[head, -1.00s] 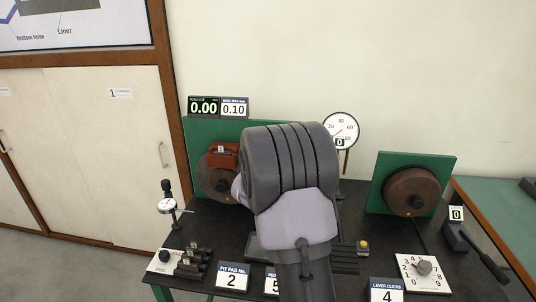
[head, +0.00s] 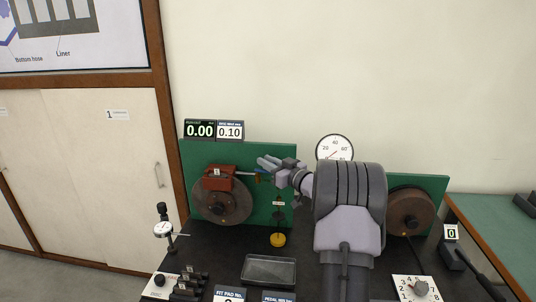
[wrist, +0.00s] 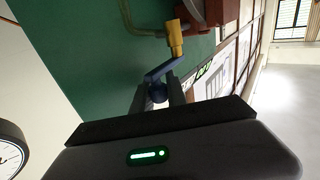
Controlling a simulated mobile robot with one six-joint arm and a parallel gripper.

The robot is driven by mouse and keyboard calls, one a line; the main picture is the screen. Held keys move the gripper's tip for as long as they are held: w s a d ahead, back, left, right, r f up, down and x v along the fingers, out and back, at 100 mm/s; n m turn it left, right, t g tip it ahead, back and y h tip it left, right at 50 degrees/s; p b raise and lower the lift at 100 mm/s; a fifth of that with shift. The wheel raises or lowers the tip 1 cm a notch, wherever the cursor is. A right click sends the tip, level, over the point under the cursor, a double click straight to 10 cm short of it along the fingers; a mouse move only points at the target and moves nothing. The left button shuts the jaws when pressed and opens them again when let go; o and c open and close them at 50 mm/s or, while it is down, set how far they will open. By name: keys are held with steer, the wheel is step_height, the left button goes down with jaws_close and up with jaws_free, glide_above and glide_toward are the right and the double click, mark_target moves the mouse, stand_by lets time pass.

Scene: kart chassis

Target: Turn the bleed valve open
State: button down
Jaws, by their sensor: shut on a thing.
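The bleed valve shows in the wrist view as a yellow fitting (wrist: 175,38) with a blue lever (wrist: 163,69). It sits beside the red caliper (head: 219,178), which is mounted over a brown disc (head: 222,205) on a green panel. In the head view the valve is small, at the caliper's right side (head: 259,177). My gripper (wrist: 156,93) is shut on the free end of the blue lever; the lever runs at a slant from the fingers to the yellow fitting. In the head view my gripper (head: 268,165) reaches in from the right.
A grey tray (head: 269,283) and a yellow-based stand (head: 278,239) are on the black table below my gripper. A dial indicator (head: 163,229) stands at left. A round gauge (head: 334,147) is behind my arm, and a second disc (head: 411,211) is at right.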

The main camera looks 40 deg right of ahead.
steer(key=shift+w+r+n+y+p, duration=0.15)
steer(key=shift+n+y+p, duration=0.25)
steer(key=shift+y+p, duration=0.2)
steer(key=shift+w+r+n+y+p, duration=0.1)
steer(key=shift+r+n+y+p, duration=0.05)
steer(key=shift+n+y+p, duration=0.35)
steer(key=shift+y, duration=0.5)
steer(key=c, duration=1.4)
jaws_free()
steer(key=shift+w, duration=0.1)
steer(key=shift+c, duration=0.2)
steer(key=shift+o, duration=0.6)
steer(key=shift+a, duration=0.1)
steer(key=shift+f, duration=0.1)
